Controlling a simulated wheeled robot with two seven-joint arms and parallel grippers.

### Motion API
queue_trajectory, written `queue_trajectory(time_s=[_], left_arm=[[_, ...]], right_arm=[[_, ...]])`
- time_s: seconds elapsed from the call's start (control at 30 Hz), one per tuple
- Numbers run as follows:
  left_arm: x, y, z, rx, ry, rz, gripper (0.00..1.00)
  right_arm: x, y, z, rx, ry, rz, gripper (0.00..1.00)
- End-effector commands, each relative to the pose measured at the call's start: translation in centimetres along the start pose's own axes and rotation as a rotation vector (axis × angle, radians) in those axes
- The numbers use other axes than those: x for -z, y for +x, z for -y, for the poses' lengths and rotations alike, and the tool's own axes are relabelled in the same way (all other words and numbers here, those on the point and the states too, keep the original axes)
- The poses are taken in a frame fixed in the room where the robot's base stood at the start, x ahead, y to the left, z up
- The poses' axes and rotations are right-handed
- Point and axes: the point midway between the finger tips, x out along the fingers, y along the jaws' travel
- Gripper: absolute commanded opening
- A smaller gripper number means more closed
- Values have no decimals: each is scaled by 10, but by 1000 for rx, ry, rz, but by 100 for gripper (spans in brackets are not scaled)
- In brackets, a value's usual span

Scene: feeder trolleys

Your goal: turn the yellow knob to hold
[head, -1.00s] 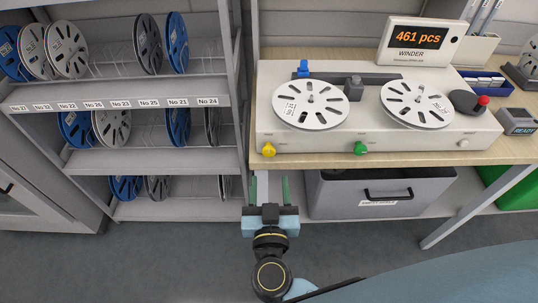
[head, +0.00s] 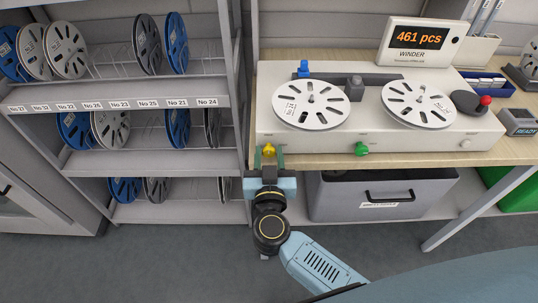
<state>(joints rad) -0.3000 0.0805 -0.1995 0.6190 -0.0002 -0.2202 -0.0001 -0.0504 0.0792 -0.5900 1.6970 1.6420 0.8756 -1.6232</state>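The yellow knob (head: 268,151) is on the front face of the white winder (head: 310,141), at its left end. My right gripper (head: 267,155) points at the knob from the front, with one green finger on each side of it. The fingers stand apart, and a gap seems to show between each finger and the knob, so the gripper looks open. The lower part of the knob is close behind the gripper body. Any mark for hold beside the knob is too small to read. My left gripper is not in view.
A green knob (head: 361,149) sits further right on the winder's front. Two white reels lie on top. A grey bin (head: 330,198) stands below the bench, close to my gripper. The reel rack (head: 150,160) is to the left. The display (head: 418,38) reads 461 pcs.

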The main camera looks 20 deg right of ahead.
Motion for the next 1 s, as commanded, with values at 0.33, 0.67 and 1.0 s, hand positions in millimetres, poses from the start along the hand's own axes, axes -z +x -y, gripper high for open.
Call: queue_trajectory(time_s=[0.33, 0.67, 1.0], left_arm=[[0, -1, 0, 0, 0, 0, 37], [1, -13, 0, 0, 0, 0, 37], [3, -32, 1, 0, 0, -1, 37]], right_arm=[[0, 0, 0, 0, 4, 0, 8], [1, -1, 0, 0, 125, 4, 8], [1, -1, -1, -1, 421, 4, 8]])
